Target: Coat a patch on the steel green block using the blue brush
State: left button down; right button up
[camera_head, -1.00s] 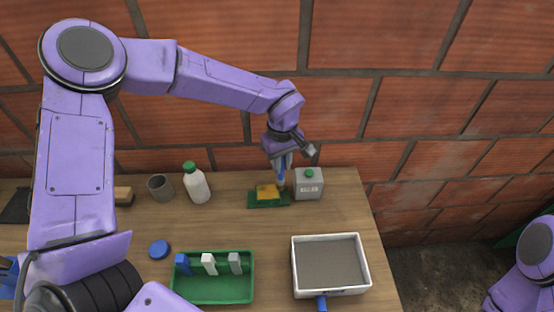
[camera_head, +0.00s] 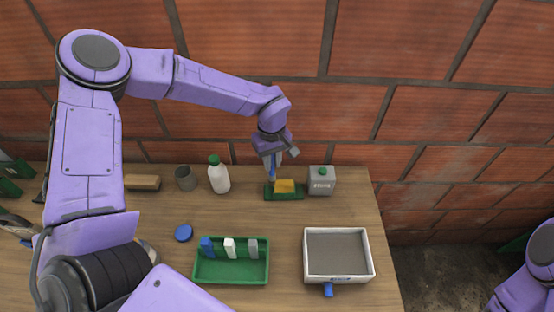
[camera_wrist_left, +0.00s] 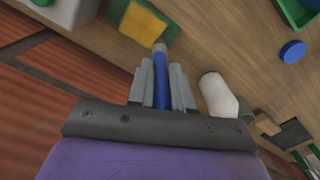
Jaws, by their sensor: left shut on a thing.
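The green block (camera_head: 284,195) lies on the back of the wooden table, with a yellow area (camera_head: 286,185) on it. In the left wrist view the block (camera_wrist_left: 118,10) and its yellow area (camera_wrist_left: 146,22) show at the top. My left gripper (camera_head: 272,158) is above the block's left end, shut on the blue brush (camera_head: 272,170), which points downward. In the left wrist view the brush (camera_wrist_left: 161,80) sits between the fingers, its tip by the yellow area's edge. I cannot tell whether it touches. My right gripper is out of view.
A white bottle (camera_head: 219,178) and grey cup (camera_head: 186,178) stand left. In front are a green tray (camera_head: 232,272) with upright pieces, a blue disc (camera_head: 183,233) and a white-rimmed tray (camera_head: 338,276). A brick wall is behind.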

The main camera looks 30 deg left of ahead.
pick_arm(q)
jog(key=shift+w+d+r, duration=0.1)
jog(key=shift+w+r, duration=0.05)
jog(key=shift+r, duration=3.55)
